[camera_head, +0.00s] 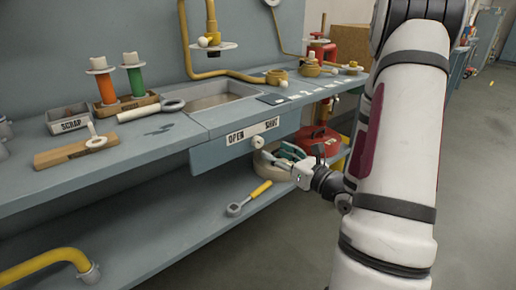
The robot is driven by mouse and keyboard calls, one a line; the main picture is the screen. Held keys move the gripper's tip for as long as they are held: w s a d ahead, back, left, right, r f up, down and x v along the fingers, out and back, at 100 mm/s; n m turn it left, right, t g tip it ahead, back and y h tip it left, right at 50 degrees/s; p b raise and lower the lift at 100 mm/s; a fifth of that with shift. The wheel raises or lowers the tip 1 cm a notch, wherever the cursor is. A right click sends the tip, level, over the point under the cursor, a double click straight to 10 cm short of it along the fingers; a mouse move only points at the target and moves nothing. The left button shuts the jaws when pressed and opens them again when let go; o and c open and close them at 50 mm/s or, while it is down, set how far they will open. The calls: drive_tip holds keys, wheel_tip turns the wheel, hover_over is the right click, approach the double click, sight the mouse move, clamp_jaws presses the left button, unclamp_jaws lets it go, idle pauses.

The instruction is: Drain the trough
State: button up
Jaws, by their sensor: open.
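The trough (222,98) is a rectangular recess in the grey bench top, and its inside looks bare. Below it, the bench's front panel (215,156) bears a label strip (252,130) reading OPEN at left and, it seems, SHUT at right. A pale round knob (257,142) sits just under the label, toward its middle. My gripper (287,163) is open, in front of the panel, just right of and slightly below the knob. It points left toward the knob; I cannot tell whether a fingertip touches it.
A yellow pipe (188,40) rises behind the trough. Floor is clear at right.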

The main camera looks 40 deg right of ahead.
sight(260, 143)
drive_tip(key=w+b, duration=0.1)
drive_tip(key=w, duration=0.7)
drive_tip(key=shift+w+a, duration=0.15)
drive_tip(key=shift+w, duration=0.15)
drive_tip(key=shift+c, duration=0.5)
